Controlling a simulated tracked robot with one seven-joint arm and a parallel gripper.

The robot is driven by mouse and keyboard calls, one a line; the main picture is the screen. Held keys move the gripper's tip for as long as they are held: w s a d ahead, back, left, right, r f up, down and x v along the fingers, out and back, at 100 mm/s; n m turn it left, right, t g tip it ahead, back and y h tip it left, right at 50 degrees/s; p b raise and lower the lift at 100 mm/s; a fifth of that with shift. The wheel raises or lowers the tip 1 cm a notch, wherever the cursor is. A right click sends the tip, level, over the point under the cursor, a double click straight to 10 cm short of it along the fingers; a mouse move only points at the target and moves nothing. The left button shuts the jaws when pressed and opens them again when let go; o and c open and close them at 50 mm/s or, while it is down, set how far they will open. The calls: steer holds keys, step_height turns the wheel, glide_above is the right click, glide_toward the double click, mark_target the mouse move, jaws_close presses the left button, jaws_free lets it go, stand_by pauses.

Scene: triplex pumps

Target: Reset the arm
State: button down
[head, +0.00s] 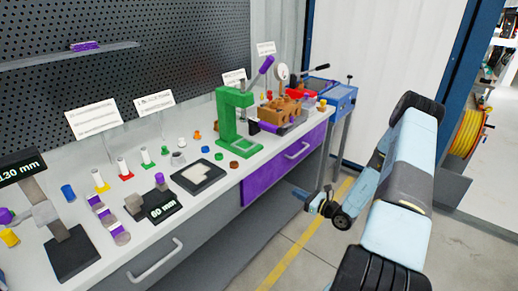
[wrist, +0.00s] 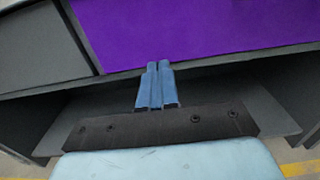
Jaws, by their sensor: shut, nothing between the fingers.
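My arm (head: 397,190), light blue with dark joints, is bent at the right of the head view and hangs beside the bench. My gripper (head: 303,195) is at its far end, low in front of the bench, just below the purple drawer. In the wrist view my gripper's blue fingers (wrist: 158,65) are together and hold nothing. Their tips overlap the lower edge of the purple drawer front (wrist: 200,30) in that view. I cannot tell whether they touch it.
Free floor (head: 310,250) with a yellow line lies between bench and arm. An open shelf (wrist: 220,95) lies under the drawer.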

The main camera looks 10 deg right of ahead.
steer(key=s+a+r+n+g, duration=0.4)
steer(key=r+n+g, duration=0.15)
steer(key=r, duration=0.35)
steer(key=s+a+r+n+g, duration=0.35)
steer(key=a+r+n, duration=0.2)
steer(key=r, duration=0.35)
steer(key=s+a+r+n+g, duration=0.3)
steer(key=a+r+n+g, duration=0.15)
steer(key=r+n, duration=0.35)
steer(key=s+d+r+n+t+h, duration=0.2)
steer(key=s+r+n+h, duration=0.2)
steer(key=s+r, duration=0.6)
steer(key=s+d+r+n+t+h, duration=0.2)
steer(key=s+r+n+h, duration=0.3)
steer(key=s+r, duration=0.6)
steer(key=shift+s+t+h, duration=0.45)
steer(key=shift+h, duration=0.55)
